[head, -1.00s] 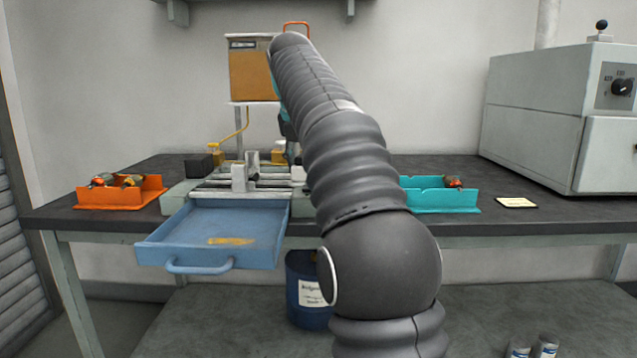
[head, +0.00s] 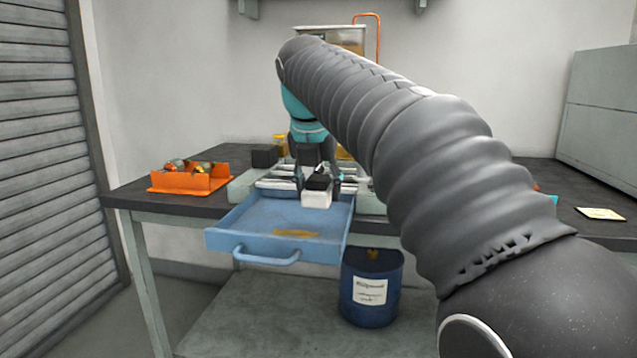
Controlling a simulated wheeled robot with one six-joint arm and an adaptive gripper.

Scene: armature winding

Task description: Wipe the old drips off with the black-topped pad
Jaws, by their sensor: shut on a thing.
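The black-topped pad (head: 317,196), white below with a black top, is held in my gripper (head: 318,178) over the back right part of the open blue drawer. My gripper points down and is shut on the pad. I cannot tell whether the pad touches the tray. The blue drawer tray (head: 262,218) sticks out at the front of the bench. A yellow-brown drip patch (head: 295,233) lies on its floor near the front, apart from the pad and nearer to me.
An orange bin (head: 188,183) with parts stands on the bench at left. A blue drum (head: 371,292) stands below, right of the drawer. A note card (head: 601,214) lies at right. My arm hides much of the bench's right side. A dark block (head: 265,157) stands behind the drawer.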

